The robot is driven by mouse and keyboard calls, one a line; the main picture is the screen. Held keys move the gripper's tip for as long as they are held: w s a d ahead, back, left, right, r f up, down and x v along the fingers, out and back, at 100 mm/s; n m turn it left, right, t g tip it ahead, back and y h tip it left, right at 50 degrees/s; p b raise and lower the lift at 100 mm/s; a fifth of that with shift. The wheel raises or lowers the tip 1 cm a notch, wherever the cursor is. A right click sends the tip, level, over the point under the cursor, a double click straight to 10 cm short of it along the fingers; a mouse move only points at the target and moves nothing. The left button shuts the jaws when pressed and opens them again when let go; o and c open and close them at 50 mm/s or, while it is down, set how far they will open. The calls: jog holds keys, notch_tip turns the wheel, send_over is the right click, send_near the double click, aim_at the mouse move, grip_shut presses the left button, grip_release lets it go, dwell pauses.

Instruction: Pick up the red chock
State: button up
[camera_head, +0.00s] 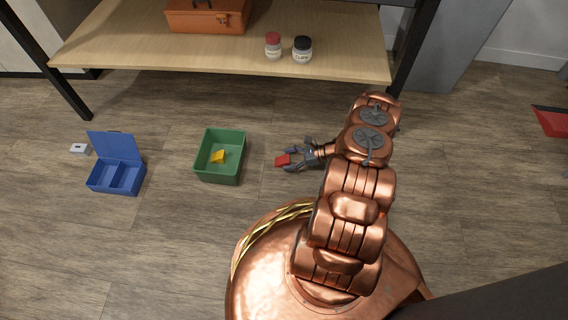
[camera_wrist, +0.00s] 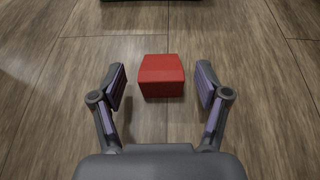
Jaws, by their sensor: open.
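The red chock (camera_wrist: 162,77) lies on the wooden floor, a small block with a slightly sloped top. In the wrist view it sits between the tips of my gripper (camera_wrist: 161,88), with a gap on each side. My gripper is open and its fingers do not touch the chock. In the head view the red chock (camera_head: 282,160) shows at the end of my gripper (camera_head: 290,159), to the right of the green bin. My gripper points left there.
A green bin (camera_head: 218,178) holding a yellow wedge (camera_head: 218,156) stands left of the chock. A blue open box (camera_head: 102,186) and a small white object (camera_head: 79,148) are farther left. A wooden shelf (camera_head: 150,55) carries an orange toolbox (camera_head: 207,18) and two jars (camera_head: 273,46). Floor around the chock is clear.

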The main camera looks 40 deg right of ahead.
jog(key=shift+x, duration=0.9)
jog(key=c, duration=1.3)
